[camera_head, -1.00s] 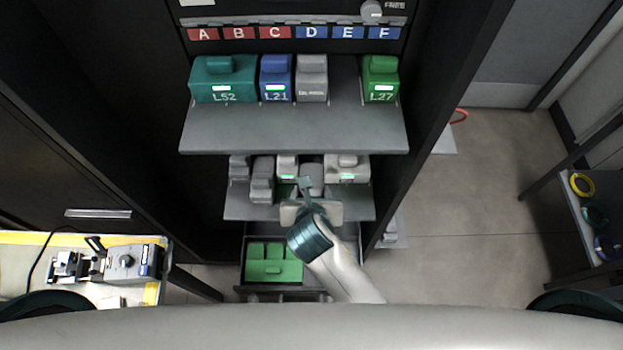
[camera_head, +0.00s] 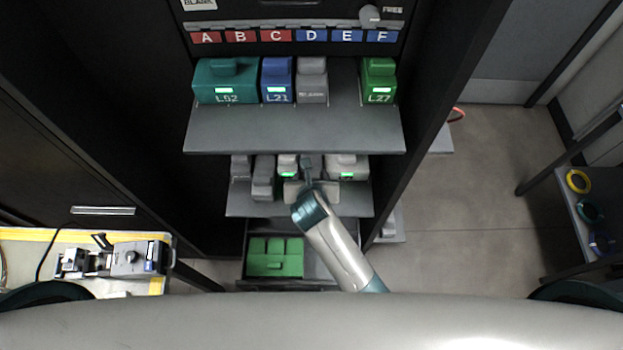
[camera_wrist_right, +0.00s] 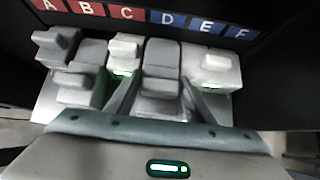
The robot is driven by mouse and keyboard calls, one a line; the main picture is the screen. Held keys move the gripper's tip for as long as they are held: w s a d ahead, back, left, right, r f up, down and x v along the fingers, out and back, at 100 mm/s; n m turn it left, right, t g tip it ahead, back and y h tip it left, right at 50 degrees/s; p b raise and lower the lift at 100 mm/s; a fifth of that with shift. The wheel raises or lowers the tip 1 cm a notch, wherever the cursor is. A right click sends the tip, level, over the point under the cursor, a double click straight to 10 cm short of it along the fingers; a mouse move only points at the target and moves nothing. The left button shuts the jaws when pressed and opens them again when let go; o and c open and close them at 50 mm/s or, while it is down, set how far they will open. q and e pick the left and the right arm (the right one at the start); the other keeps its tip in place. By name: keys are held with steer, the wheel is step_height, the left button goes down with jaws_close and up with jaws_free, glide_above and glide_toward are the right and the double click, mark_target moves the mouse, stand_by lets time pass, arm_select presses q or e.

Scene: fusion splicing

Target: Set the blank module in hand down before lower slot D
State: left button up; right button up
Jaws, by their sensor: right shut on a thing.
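The blank module (camera_wrist_right: 162,58) is a grey block between the two fingers of my right gripper (camera_wrist_right: 160,85) in the wrist view. My right gripper is shut on it, under the blue D label (camera_wrist_right: 167,18). In the head view my right gripper (camera_head: 312,180) is over the lower shelf (camera_head: 240,207), and mostly hides the module. On its left is a pale module with a green light (camera_wrist_right: 122,55); on its right is a wider pale module (camera_wrist_right: 212,68). Whether the blank module touches the shelf, I cannot tell. My left gripper is out of view.
Grey modules (camera_wrist_right: 80,82) stand at the left of the lower shelf. The upper shelf (camera_head: 290,135) holds teal, blue, grey and green modules and overhangs the lower one. A drawer with green blocks (camera_head: 275,262) is below. A splicer (camera_head: 125,260) is on the left bench.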

steer(key=shift+s+f, duration=0.1)
steer(key=shift+f, duration=0.8)
steer(key=shift+w+f+p, duration=0.2)
steer(key=shift+f+p, duration=0.3)
steer(key=shift+p, duration=0.1)
steer(key=shift+f, duration=0.2)
steer(key=o, duration=1.1)
steer(key=shift+f, duration=0.1)
steer(key=shift+o, duration=0.2)
steer(key=shift+r, duration=0.2)
steer(key=b+v, duration=0.1)
steer(key=v, duration=1)
steer(key=shift+s+r+b, duration=0.25)
steer(key=shift+s+b, duration=0.05)
